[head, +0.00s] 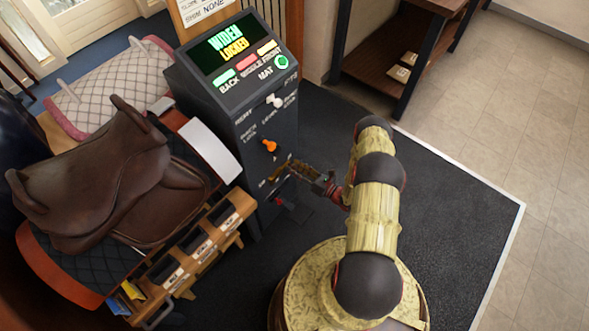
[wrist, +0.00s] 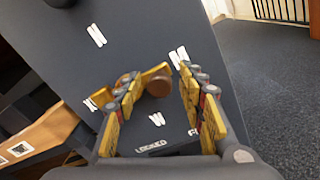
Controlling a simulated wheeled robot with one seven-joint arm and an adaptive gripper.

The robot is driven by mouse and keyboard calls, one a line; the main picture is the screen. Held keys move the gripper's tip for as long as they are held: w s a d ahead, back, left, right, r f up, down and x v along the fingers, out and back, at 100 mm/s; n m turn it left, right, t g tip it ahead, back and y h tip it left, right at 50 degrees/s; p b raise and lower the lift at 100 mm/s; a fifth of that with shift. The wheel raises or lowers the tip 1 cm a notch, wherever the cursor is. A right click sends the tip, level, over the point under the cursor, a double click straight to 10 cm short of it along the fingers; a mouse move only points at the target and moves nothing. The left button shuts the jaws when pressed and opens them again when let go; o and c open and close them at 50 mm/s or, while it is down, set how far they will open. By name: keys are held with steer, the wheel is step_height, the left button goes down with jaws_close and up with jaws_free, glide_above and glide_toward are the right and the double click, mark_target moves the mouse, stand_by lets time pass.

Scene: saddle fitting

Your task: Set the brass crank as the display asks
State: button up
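The display (head: 228,45) on the dark cabinet reads "WIDEN" in green and "LOCKED" in yellow. In the wrist view, a round brown knob (wrist: 158,84), apparently the crank's handle, lies between the fingers of my gripper (wrist: 168,88). A yellowish bar (wrist: 155,71) shows beside the knob. The fingers stand apart, with a clear gap on the knob's right; whether the left finger touches it I cannot tell. In the head view my gripper (head: 288,171) is at the cabinet's front, low down, and largely hides the crank.
Dark mat (head: 450,200) is clear to the right.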

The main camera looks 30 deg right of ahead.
steer(key=shift+w+a, duration=0.1)
steer(key=shift+w, duration=0.15)
steer(key=shift+c, duration=0.5)
jaws_close()
stand_by(0.4)
